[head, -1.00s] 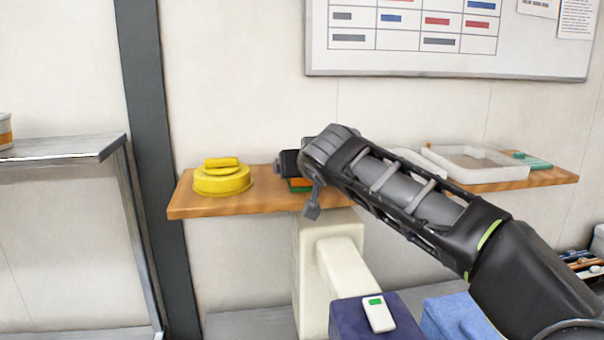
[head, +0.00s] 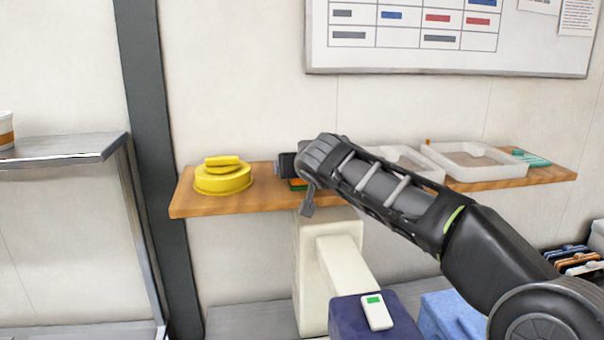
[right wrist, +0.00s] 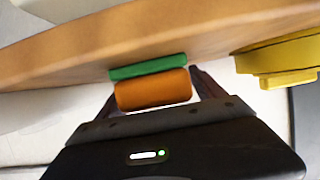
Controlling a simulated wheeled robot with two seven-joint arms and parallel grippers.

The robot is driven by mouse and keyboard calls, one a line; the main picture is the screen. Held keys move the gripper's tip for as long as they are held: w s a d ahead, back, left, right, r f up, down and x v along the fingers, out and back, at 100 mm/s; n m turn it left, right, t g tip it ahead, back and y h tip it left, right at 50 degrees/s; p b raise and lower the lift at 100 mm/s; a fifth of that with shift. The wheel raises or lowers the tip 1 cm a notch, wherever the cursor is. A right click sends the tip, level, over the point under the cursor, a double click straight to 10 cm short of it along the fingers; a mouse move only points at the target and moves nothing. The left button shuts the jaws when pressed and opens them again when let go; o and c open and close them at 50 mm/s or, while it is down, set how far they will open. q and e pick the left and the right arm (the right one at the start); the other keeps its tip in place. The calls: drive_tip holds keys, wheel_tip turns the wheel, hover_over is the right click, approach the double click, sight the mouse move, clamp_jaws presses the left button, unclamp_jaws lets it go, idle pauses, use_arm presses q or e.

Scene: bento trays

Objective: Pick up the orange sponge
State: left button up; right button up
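The orange sponge (right wrist: 153,90) has a green layer (right wrist: 148,67) along one side. In the right wrist view it lies at the wooden shelf (right wrist: 60,50). My right gripper (right wrist: 155,95) is open, with one finger at each end of the sponge; whether they touch it I cannot tell. In the head view only a sliver of the sponge (head: 297,186) shows below my right gripper (head: 286,164), and my arm hides the rest. My left gripper is not in view.
A yellow stacked object (head: 223,180) stands on the shelf (head: 200,207) left of the sponge. White trays (head: 500,170) and a teal item (head: 530,158) lie at the shelf's right. A metal shelf (head: 60,150) and a dark post (head: 150,130) stand at the left.

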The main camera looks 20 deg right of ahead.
drive_tip(key=c, duration=1.4)
drive_tip(key=shift+c, duration=0.2)
wheel_tip(320, 180, up, 10)
drive_tip(key=shift+p, duration=0.4)
